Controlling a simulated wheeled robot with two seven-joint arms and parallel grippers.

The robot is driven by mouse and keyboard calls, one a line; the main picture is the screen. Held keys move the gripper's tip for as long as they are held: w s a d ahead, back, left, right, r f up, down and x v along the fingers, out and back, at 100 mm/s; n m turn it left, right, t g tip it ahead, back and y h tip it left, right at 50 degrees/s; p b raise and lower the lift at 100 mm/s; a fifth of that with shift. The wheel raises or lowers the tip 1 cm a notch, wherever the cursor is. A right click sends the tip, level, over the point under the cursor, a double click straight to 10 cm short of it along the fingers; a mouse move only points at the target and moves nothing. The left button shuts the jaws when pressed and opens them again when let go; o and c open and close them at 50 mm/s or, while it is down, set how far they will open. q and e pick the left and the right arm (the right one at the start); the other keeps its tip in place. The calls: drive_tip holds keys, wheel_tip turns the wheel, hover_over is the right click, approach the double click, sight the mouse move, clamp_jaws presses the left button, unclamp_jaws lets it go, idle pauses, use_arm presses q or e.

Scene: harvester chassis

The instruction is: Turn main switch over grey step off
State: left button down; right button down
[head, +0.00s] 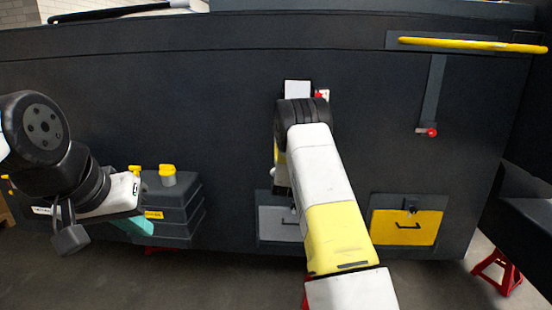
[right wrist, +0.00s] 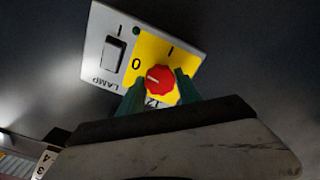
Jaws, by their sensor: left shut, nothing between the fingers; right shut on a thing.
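The red main switch knob (right wrist: 158,77) sits on a yellow plate (right wrist: 150,52) marked 0 and I, beside a LAMP rocker switch (right wrist: 113,53). A pale mark on the knob points left in the right wrist view, roughly toward the 0 side. My right gripper (right wrist: 159,89) is shut on the knob, with a green finger on either side. In the head view my right arm hides that gripper and the knob. The grey step (head: 277,224) is low on the dark wall, partly behind that arm. My left gripper (head: 137,225) is shut and empty at the left.
A yellow step panel (head: 404,228) is right of the grey one. A grey stepped box (head: 175,208) with a yellow cap stands near my left gripper. A yellow bar (head: 460,44) and a red-ended lever (head: 430,130) are at upper right. A red jack stand (head: 497,270) is at lower right.

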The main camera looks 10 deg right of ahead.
drive_tip(key=shift+f+n, duration=0.1)
drive_tip(key=shift+n, duration=0.5)
drive_tip(key=c, duration=0.8)
unclamp_jaws()
drive_tip(key=shift+c, duration=0.2)
drive_tip(key=shift+s, duration=0.15)
drive_tip(key=v, duration=0.7)
drive_tip(key=shift+s, duration=0.3)
drive_tip(key=shift+a, duration=0.15)
